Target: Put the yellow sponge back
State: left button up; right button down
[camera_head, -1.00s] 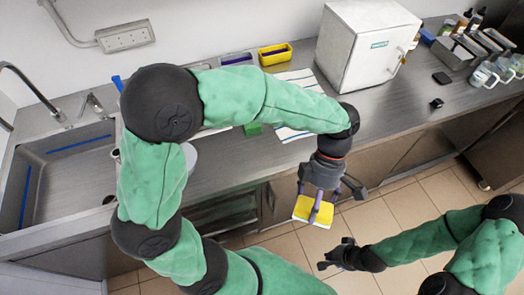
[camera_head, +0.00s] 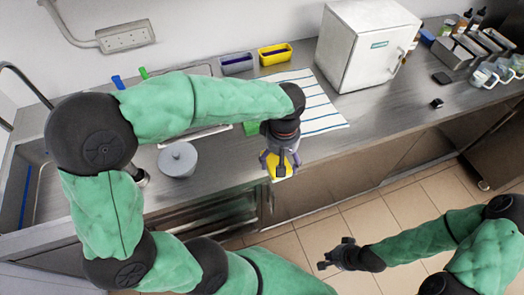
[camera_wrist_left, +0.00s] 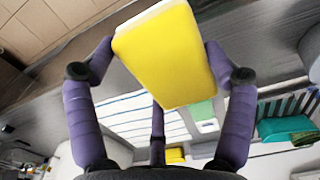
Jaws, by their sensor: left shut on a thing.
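The yellow sponge (camera_head: 284,174) is held in my left gripper (camera_head: 280,163) at the front edge of the steel counter. In the left wrist view the sponge (camera_wrist_left: 165,52) is a thick yellow block with a pale side, tilted between the purple fingers of the left gripper (camera_wrist_left: 160,75). My right gripper (camera_head: 338,256) is empty, with its fingers apart, over the tiled floor.
A striped cloth (camera_head: 318,118) lies on the counter behind the left gripper. A white box-shaped appliance (camera_head: 350,50) stands right of it. A lidded grey pot (camera_head: 178,165) and a green item (camera_head: 250,128) are to the left. The sink (camera_head: 45,195) is at far left.

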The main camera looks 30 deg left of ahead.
aim_at(265, 145)
pick_arm(q)
jog(key=w+a+f+b, duration=0.2)
jog(key=w+a+f, duration=0.3)
jog(key=w+a, duration=0.1)
jog(key=shift+w+a, duration=0.25)
jog(key=shift+a, duration=0.25)
jog(key=w+a+f, duration=0.1)
jog(key=f, duration=0.1)
jog(key=w+a+f+b, duration=0.1)
jog(key=f, duration=0.1)
jog(key=w+a+f, duration=0.1)
jog(key=f, duration=0.1)
jog(key=shift+f+b, duration=0.25)
jog(key=shift+b, duration=0.1)
jog(key=shift+a+f, duration=0.1)
jog(key=shift+f, duration=0.5)
jog(key=shift+f, duration=0.2)
jog(key=o, duration=1.1)
jog(key=shift+r, duration=0.1)
